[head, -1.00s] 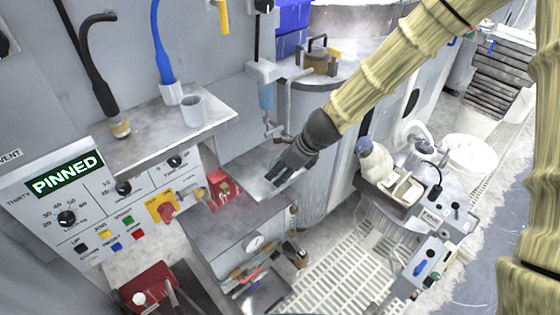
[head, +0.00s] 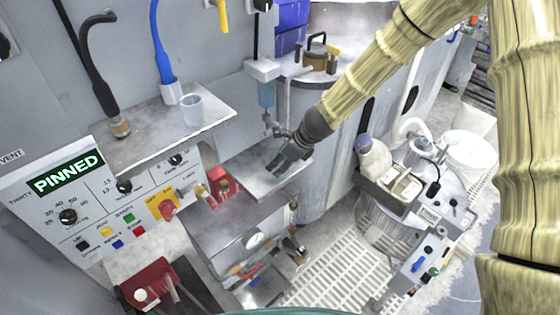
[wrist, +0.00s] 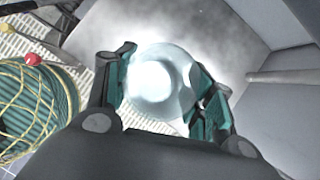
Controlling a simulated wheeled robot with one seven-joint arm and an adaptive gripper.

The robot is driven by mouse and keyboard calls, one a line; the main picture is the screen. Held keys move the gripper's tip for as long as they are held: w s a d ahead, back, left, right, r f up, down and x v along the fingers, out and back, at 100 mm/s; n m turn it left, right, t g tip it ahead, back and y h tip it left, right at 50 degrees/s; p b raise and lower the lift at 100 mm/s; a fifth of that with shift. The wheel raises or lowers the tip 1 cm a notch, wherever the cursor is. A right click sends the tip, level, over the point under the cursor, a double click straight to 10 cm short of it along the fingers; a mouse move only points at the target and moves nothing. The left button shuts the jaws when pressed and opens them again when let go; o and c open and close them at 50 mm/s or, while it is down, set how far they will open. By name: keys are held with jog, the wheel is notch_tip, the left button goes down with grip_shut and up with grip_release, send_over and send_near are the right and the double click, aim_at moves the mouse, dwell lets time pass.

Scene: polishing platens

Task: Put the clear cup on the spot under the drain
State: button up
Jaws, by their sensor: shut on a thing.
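The clear cup (wrist: 158,84) is a round translucent vessel between the two fingers of my gripper (wrist: 162,92) in the wrist view. The fingers touch it on both sides, and a bright metal surface shows behind it. In the head view my gripper (head: 283,161) is low over a metal ledge (head: 243,174), just below and right of the drain fitting (head: 270,128) under a clear blue bowl (head: 266,93). The cup is hidden by the gripper there. I cannot tell whether the cup touches the ledge. No marked spot is visible.
Another pale cup (head: 193,109) stands on the upper shelf (head: 150,134) at left. A red fixture (head: 222,184) sits left of the ledge. A large drum stands behind, and a wire-wrapped green container (wrist: 36,105) shows at left in the wrist view.

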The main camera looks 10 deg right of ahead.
jog(key=o, duration=1)
jog(key=shift+r, duration=0.25)
jog(key=v, duration=1.1)
jog(key=shift+s+r+p, duration=0.25)
jog(key=shift+r+p, duration=0.05)
jog(key=shift+p, duration=0.05)
jog(key=shift+d, duration=0.1)
